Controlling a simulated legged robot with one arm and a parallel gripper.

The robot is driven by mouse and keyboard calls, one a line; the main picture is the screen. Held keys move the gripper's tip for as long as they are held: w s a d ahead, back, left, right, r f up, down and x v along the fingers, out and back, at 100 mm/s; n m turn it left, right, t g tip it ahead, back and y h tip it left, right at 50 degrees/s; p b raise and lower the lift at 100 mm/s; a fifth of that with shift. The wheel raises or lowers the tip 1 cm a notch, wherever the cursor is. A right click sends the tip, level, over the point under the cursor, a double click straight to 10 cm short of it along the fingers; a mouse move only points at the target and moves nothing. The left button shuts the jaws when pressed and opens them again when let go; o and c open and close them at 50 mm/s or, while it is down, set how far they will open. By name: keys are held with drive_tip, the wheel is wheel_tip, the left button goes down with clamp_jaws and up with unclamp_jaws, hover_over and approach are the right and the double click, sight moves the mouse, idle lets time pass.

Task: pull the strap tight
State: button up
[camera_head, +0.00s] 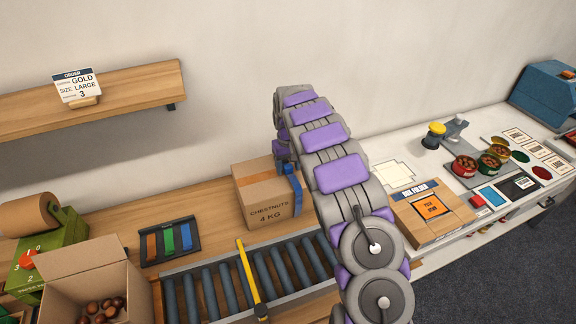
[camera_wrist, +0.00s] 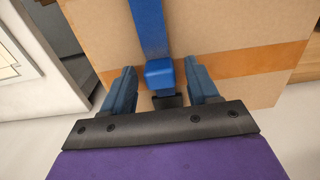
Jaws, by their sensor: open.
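A closed cardboard box (camera_head: 264,203) labelled "CHESTNUTS 4 KG" stands on the wooden bench by the rollers. A blue strap (camera_head: 295,190) runs over its right side. In the wrist view the blue strap (camera_wrist: 149,28) comes down the box's face (camera_wrist: 230,30), crossing an orange band, and ends in a blue block with a dark piece below it. My gripper (camera_wrist: 160,82) is open, with one finger on each side of the blue block. Gaps show between the block and both fingers. My arm hides part of the box's right side in the head view.
A roller conveyor (camera_head: 222,293) with a yellow bar (camera_head: 248,272) lies in front of the box. An open carton of chestnuts (camera_head: 90,275) and a rack of coloured strips (camera_head: 170,242) are to the left.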

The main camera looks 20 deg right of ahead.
sight(295, 185)
drive_tip(key=shift+c, duration=0.4)
clamp_jaws()
drive_tip(key=shift+s+r+p, duration=0.15)
drive_tip(key=shift+s+p, duration=0.3)
drive_tip(key=shift+s, duration=2.7)
drive_tip(key=shift+o, duration=0.4)
unclamp_jaws()
